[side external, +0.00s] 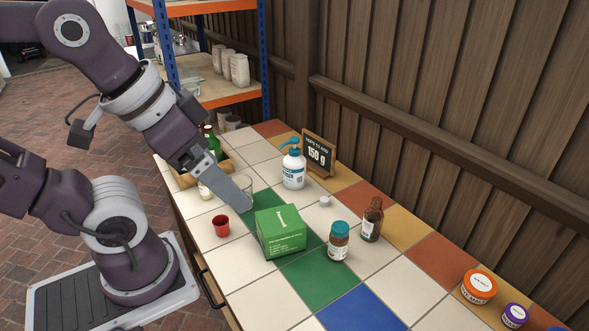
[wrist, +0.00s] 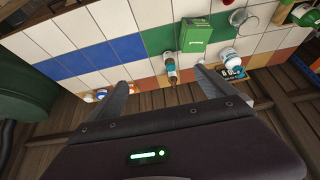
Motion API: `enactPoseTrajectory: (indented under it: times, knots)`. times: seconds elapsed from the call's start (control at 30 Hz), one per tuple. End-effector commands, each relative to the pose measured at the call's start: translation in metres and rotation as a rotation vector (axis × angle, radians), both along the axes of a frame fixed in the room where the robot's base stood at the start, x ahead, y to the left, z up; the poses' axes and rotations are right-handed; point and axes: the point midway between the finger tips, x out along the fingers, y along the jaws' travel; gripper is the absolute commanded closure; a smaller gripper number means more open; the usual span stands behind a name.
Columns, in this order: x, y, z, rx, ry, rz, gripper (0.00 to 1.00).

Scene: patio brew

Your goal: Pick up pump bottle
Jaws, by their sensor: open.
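The pump bottle (side external: 293,172) is white with a printed label and a teal pump head. It stands upright on the tiled table, just in front of a small black sign. In the wrist view the white bottle (wrist: 229,57) shows at the right, beyond the right finger and partly against the sign. My gripper (side external: 244,202) is open and empty, above the table to the left of the pump bottle in the side view. Its two fingers (wrist: 163,90) are spread apart in the wrist view, and the bottle is not between them.
A green box (side external: 281,232) stands in front of the pump bottle. A teal-lidded jar (side external: 338,241), a brown bottle (side external: 372,219) and a red cup (side external: 221,225) stand nearby. The black sign (side external: 318,152) is close behind the bottle. The wooden wall (side external: 450,110) borders the table.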

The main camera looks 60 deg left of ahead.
Motion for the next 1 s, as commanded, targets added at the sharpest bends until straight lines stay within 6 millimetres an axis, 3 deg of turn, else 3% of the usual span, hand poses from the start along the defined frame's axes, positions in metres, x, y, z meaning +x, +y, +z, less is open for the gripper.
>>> enactPoseTrajectory:
  times: [0.17,0.27,0.37,0.47,0.57,0.7,0.83,0.9,1.0]
  knots:
    - [0.001,0.0,0.001,-0.004,0.002,0.003,0.06]
    - [0.021,0.001,0.009,-0.077,0.036,0.065,0.06]
    - [0.073,0.011,0.02,-0.224,0.109,0.235,0.06]
    - [0.144,0.041,0.015,-0.357,0.179,0.48,0.06]
    - [0.212,0.088,-0.014,-0.422,0.225,0.752,0.06]
    - [0.288,0.171,-0.085,-0.388,0.226,1.109,0.06]
    - [0.33,0.244,-0.159,-0.264,0.169,1.341,0.06]
    - [0.342,0.272,-0.192,-0.195,0.131,1.408,0.06]
    - [0.352,0.295,-0.224,-0.119,0.092,1.452,0.06]
